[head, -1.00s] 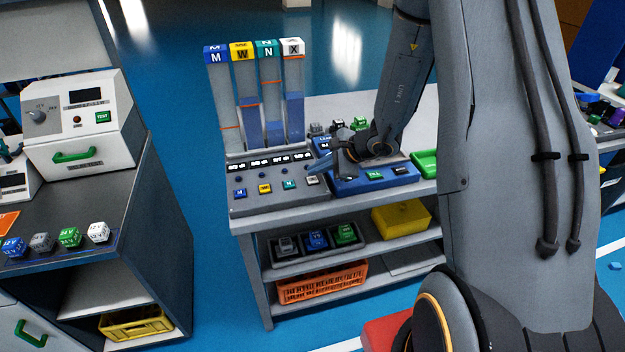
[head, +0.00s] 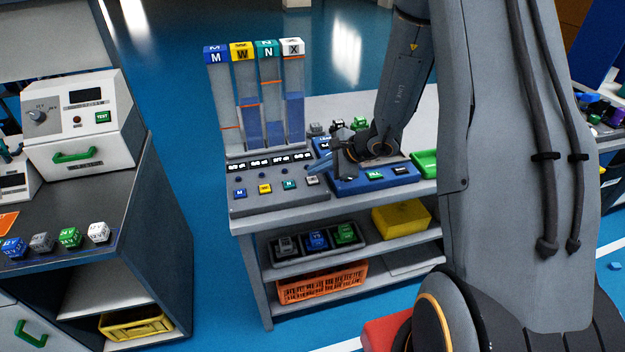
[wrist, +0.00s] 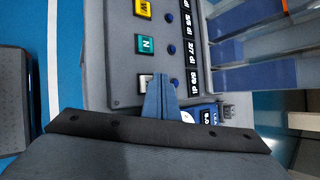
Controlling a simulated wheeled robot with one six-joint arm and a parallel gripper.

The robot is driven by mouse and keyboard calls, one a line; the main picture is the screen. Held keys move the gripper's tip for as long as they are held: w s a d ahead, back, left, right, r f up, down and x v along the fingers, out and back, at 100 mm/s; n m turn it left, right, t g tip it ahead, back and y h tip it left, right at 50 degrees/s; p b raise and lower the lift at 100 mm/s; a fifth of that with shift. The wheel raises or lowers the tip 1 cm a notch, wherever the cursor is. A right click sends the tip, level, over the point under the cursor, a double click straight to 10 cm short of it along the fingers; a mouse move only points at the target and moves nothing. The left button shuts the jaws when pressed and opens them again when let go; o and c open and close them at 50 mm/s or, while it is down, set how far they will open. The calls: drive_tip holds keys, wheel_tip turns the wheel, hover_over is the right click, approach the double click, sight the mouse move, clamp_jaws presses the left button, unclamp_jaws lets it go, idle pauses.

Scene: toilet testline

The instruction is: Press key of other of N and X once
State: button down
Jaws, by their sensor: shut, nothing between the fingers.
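The N key (head: 289,185) is teal and the X key (head: 312,181) is pale, both on the grey sloped panel (head: 262,204). They also show in the wrist view, N (wrist: 145,44) clear and X (wrist: 145,82) right by my fingertips. My gripper (head: 318,166) is over the panel's right end, close to the X key. Its blue fingers (wrist: 160,84) are together and empty. I cannot tell whether they touch anything. Behind stand the N column (head: 268,90) and X column (head: 293,85), with blue fill below their orange marks. The X column's fill looks higher.
The M key (head: 240,194) and W key (head: 264,188) lie left on the same panel. Small dark blue knobs (wrist: 171,48) sit between keys and displays. A blue panel (head: 375,178) with more keys adjoins on the right, under my arm. A green tray (head: 425,163) lies beyond.

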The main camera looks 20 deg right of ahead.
sight(316, 181)
drive_tip(key=shift+f+b, duration=0.8)
drive_tip(key=shift+b, duration=0.4)
idle(1.0)
drive_tip(key=shift+r, duration=0.1)
drive_tip(key=shift+r+p, duration=0.35)
drive_tip(key=shift+r, duration=0.35)
drive_tip(key=shift+r+p, duration=1.45)
drive_tip(key=shift+r, duration=1.1)
